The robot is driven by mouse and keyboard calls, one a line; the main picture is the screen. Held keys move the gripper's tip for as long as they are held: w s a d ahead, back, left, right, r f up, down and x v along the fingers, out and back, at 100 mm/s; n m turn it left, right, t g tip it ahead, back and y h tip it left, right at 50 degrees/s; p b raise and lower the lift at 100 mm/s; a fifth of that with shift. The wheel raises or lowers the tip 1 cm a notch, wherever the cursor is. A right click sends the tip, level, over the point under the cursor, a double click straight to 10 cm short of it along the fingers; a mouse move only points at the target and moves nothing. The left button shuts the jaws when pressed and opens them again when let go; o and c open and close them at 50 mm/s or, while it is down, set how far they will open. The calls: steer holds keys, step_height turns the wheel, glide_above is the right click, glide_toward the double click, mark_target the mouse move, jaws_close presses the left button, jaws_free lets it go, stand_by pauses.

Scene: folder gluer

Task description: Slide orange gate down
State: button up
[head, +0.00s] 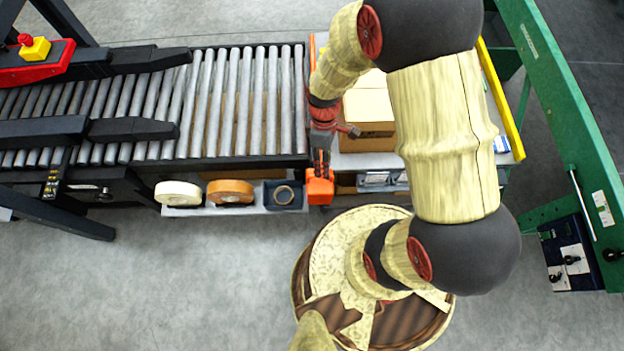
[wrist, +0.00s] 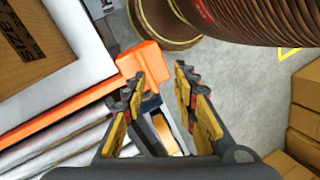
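The orange gate is a bar with a block-like end (head: 319,190) at the near right corner of the roller conveyor. In the wrist view, the bar (wrist: 60,121) runs diagonally beside the rollers, up to its orange end block (wrist: 146,62). My gripper (head: 321,165) is above the near end of the gate. In the wrist view, my gripper (wrist: 160,78) has its two yellow-padded fingers apart, with nothing held between them. The left fingertip overlaps the end block in the picture. I cannot tell whether they touch. Most of the bar is hidden by my arm in the head view.
The roller conveyor (head: 235,105) lies left of the gate. A cardboard box (head: 368,112) is on the surface to its right. Tape rolls (head: 230,191) sit on a shelf below the conveyor's near edge. A green frame (head: 560,95) stands at far right. The floor at lower left is clear.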

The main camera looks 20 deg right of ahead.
steer(key=f+n, duration=0.1)
steer(key=f, duration=0.1)
steer(key=w+f+n+b, duration=0.1)
steer(key=f, duration=0.1)
steer(key=f+n+t+b, duration=0.1)
steer(key=f+n, duration=0.1)
steer(key=f, duration=0.1)
steer(key=shift+w+a+f, duration=0.1)
steer(key=shift+w+a, duration=0.05)
steer(key=shift+a, duration=0.25)
steer(key=shift+c, duration=0.8)
jaws_close()
